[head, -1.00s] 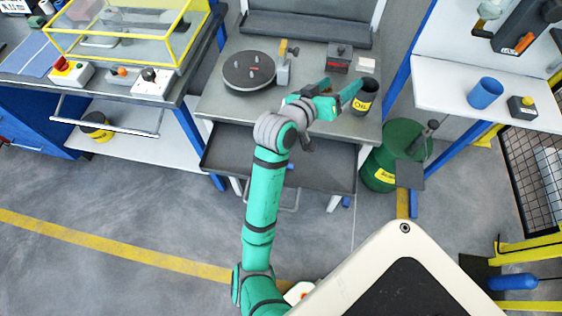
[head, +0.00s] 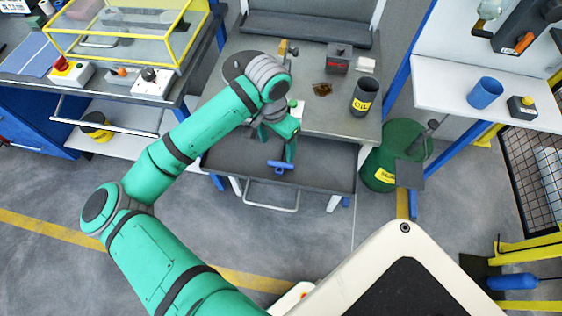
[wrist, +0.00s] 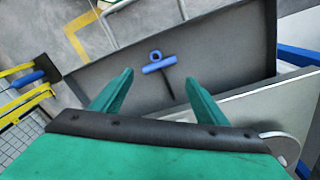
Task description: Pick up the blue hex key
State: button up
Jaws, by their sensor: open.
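The blue hex key (head: 280,166) lies in the dark pull-out drawer tray (head: 327,177) below the workbench top. In the wrist view the hex key (wrist: 158,66) shows a blue cross handle with a ring and a thin dark shaft pointing toward me. My gripper (head: 289,157) is over the tray, close to the hex key in the head view. In the wrist view my gripper (wrist: 156,82) is open and empty, its two green fingers apart, with the hex key beyond and between the tips. The fingers do not appear to touch it.
The grey bench top (head: 335,122) overhangs the tray's back. A brown oil patch (head: 322,89) and a dark oil can (head: 364,97) are on it. A green drum (head: 402,150) stands right of the tray. The tray around the hex key is bare.

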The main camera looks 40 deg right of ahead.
aim_at(274, 169)
jog(key=f, duration=0.7)
jog(key=a+f, duration=0.1)
jog(key=f, duration=0.2)
jog(key=shift+w+a+f, duration=0.1)
jog(key=shift+w+f, duration=0.05)
jog(key=shift+f, duration=0.2)
jog(key=c, duration=1.4)
jog(key=shift+r, duration=0.1)
